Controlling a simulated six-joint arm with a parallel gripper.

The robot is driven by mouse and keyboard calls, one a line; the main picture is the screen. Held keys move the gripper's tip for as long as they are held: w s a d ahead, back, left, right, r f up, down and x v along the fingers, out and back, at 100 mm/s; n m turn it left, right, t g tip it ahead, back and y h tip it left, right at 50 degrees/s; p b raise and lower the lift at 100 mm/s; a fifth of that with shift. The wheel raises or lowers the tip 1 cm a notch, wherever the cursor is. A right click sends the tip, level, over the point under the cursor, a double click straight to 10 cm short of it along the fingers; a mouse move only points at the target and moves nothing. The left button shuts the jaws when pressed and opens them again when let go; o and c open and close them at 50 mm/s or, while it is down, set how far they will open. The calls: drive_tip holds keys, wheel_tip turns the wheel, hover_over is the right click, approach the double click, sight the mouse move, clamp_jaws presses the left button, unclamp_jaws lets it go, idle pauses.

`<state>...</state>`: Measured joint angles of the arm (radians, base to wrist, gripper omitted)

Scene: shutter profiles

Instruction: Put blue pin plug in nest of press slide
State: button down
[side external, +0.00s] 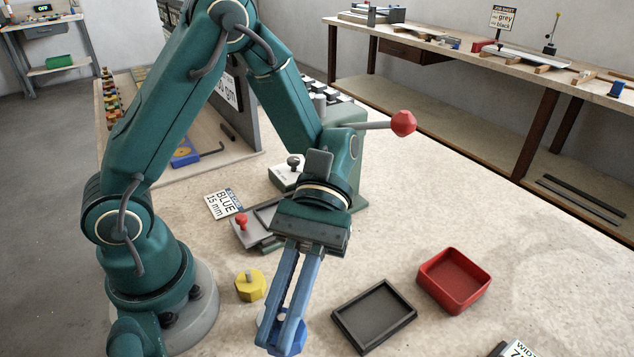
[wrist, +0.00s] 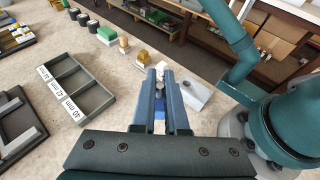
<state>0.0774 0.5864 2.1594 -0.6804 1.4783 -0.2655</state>
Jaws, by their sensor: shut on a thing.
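The blue pin plug (side external: 297,337) is between the fingertips of my gripper (side external: 281,338), low near the front of the table. My gripper is shut on it, and the fingers hide much of it. In the wrist view a bit of blue (wrist: 159,127) shows between the fingers (wrist: 160,80). The press slide (side external: 253,239), a grey plate with a red knob, lies behind and left of my gripper, at the foot of the green press (side external: 347,150). My wrist covers part of it, and its nest cannot be made out clearly.
A yellow plug (side external: 250,286) stands just left of my fingers. A dark shallow tray (side external: 374,318) and a red bin (side external: 454,281) are to the right. The press lever's red knob (side external: 403,123) sticks out right. A "BLUE 15 mm" card (side external: 224,205) lies left of the slide.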

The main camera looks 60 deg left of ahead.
drive_tip(key=s+a+f+m+g+y, duration=0.2)
drive_tip(key=s+a+m+y, duration=0.3)
drive_tip(key=a+m+y, duration=0.6)
drive_tip(key=w+a+r+m+t+y, duration=0.25)
drive_tip(key=a+m+t+y, duration=0.2)
drive_tip(key=a, duration=0.25)
drive_tip(key=w+a+r+m+t+y, duration=0.1)
drive_tip(key=w+a+m+t+y, duration=0.3)
drive_tip(key=a, duration=0.3)
drive_tip(key=w+a+r+m+t+y, duration=0.1)
drive_tip(key=a+r+m+t+y, duration=0.1)
drive_tip(key=a+m+t, duration=0.35)
drive_tip(key=shift+m+g, duration=0.3)
drive_tip(key=shift+g, duration=0.5)
drive_tip(key=w+d+f, duration=0.1)
drive_tip(key=w+f, duration=0.1)
drive_tip(key=w, duration=0.1)
drive_tip(key=w+d+f, duration=0.2)
drive_tip(key=w, duration=0.1)
drive_tip(key=w+d+f, duration=0.2)
drive_tip(key=w, duration=0.1)
drive_tip(key=shift+f, duration=2.2)
drive_tip(key=c, duration=0.9)
unclamp_jaws()
drive_tip(key=shift+f, duration=0.15)
drive_tip(key=shift+c, duration=0.2)
